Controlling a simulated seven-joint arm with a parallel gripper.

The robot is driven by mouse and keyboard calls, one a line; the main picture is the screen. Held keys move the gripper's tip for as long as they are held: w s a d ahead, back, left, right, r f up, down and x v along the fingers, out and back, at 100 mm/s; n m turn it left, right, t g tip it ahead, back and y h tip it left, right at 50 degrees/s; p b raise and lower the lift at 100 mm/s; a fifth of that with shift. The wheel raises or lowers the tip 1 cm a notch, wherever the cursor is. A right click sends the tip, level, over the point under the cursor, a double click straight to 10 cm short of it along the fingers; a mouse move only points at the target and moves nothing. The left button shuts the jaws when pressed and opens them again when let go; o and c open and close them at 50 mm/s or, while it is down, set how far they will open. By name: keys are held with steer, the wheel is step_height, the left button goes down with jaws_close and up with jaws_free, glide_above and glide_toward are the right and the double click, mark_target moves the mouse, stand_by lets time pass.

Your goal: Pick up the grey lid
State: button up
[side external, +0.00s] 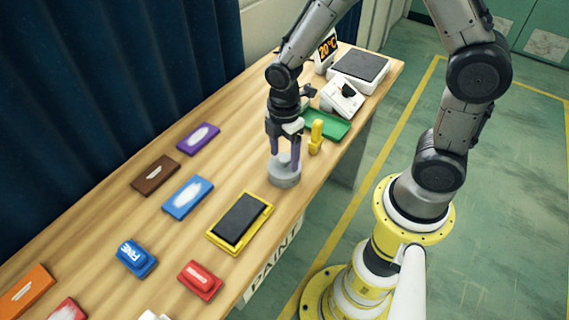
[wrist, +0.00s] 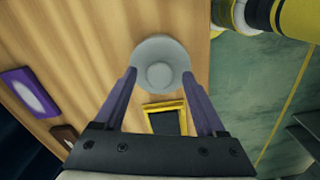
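The grey lid (side external: 286,182) is round with a raised knob in its middle. It lies on the wooden table, and it also shows in the wrist view (wrist: 160,50). My gripper (side external: 284,163) points down over the lid, with its purple fingers apart on either side of the knob. In the wrist view the fingertips (wrist: 158,76) are spread to the left and right of the knob, with gaps between. I cannot tell whether the fingertips touch the lid's top.
A yellow-framed dark pad (side external: 240,222) lies in front of the lid. A yellow upright piece (side external: 316,135) and a green tray (side external: 333,122) are close behind. Blue (side external: 187,197), brown (side external: 155,175) and purple (side external: 198,138) blocks lie to the left. The table's right edge is near.

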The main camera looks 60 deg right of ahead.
jaws_close()
stand_by(0.3)
